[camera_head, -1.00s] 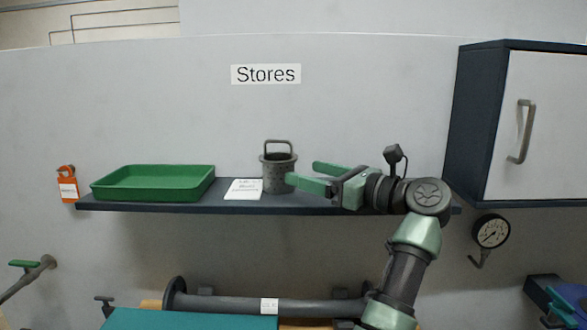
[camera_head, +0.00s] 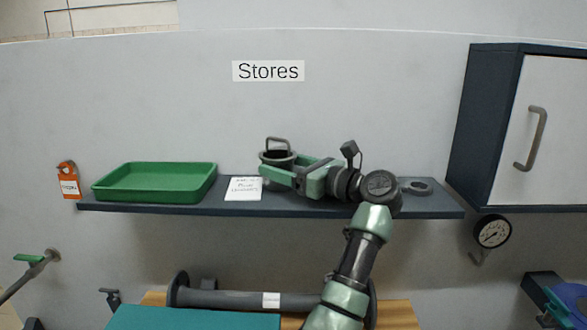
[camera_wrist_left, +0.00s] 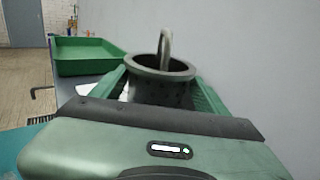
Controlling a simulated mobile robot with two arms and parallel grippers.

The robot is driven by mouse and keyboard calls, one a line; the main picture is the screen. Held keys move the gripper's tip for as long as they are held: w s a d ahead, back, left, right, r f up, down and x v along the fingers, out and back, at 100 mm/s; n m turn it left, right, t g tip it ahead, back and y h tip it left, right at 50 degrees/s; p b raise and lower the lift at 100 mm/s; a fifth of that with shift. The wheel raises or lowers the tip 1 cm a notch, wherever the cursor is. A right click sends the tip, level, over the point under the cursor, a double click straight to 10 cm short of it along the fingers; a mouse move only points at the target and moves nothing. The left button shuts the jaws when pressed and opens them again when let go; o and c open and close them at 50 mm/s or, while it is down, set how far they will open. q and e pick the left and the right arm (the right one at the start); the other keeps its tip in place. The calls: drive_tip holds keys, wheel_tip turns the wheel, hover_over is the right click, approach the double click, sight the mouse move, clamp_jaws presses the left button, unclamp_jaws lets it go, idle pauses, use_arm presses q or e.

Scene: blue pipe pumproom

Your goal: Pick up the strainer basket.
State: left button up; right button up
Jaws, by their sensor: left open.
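The strainer basket (camera_head: 277,154), a grey metal cup with a raised loop handle, stands upright on the dark wall shelf (camera_head: 150,208). My left gripper (camera_head: 282,168) is open, with its green fingers reaching around the basket from the right. The near finger hides much of the basket's lower body. In the left wrist view the basket (camera_wrist_left: 160,86) sits between the two green fingers (camera_wrist_left: 160,92), its rim and handle standing above them. I cannot tell whether the fingers touch it. My right gripper is not in view.
A green tray (camera_head: 155,183) and a white card (camera_head: 243,189) are left of the basket on the shelf. A grey ring (camera_head: 416,187) lies at the shelf's right end. A wall cabinet (camera_head: 520,125) and a gauge (camera_head: 493,231) are further right.

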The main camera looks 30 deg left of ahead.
use_arm(q)
drive_tip(key=shift+d, duration=0.15)
drive_tip(key=c, duration=1.2)
